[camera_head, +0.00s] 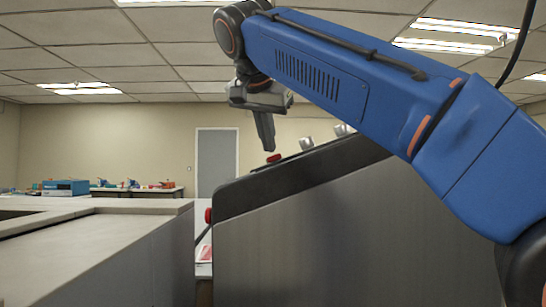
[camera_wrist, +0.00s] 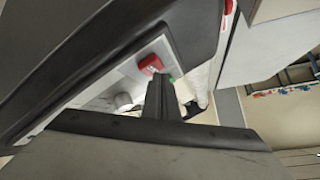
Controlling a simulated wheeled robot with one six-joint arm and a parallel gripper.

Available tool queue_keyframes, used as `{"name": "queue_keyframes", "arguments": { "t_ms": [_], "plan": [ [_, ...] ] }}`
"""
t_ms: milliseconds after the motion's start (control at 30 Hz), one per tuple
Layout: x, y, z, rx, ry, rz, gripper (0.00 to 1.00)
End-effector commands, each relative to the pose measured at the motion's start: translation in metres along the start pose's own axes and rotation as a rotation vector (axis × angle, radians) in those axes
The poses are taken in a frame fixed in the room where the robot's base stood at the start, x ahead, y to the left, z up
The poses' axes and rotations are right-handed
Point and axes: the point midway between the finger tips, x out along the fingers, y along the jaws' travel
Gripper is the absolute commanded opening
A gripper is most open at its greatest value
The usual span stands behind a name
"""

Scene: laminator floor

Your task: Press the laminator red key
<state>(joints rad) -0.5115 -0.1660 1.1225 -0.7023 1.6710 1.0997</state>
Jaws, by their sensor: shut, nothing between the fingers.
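The laminator's red key (camera_head: 273,158) sticks up from the sloped top panel of the laminator (camera_head: 300,235). In the wrist view the red key (camera_wrist: 150,64) sits on a pale panel, just beyond the fingertips. My gripper (camera_head: 270,148) points down over the panel, with its fingers together and empty. Its tips are just above the key in the head view, with a small gap. In the wrist view my gripper (camera_wrist: 158,78) shows as dark closed fingers that cover part of the panel beside the key.
A green key (camera_wrist: 172,78) and a grey knob (camera_wrist: 123,100) are close to the fingers. A second red button (camera_head: 208,215) is on the laminator's left side. The dark raised panel edge borders the keys. A pale counter (camera_head: 100,245) stands at left.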

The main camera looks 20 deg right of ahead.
Motion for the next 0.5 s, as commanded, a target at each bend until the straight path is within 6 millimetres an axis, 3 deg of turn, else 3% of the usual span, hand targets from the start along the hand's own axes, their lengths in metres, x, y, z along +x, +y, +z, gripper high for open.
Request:
{"name": "queue_keyframes", "arguments": {
  "t_ms": [500],
  "plan": [
    [0.0033, 0.0027, 0.0022, 0.000, 0.000, 0.000, 0.00]
  ]
}}
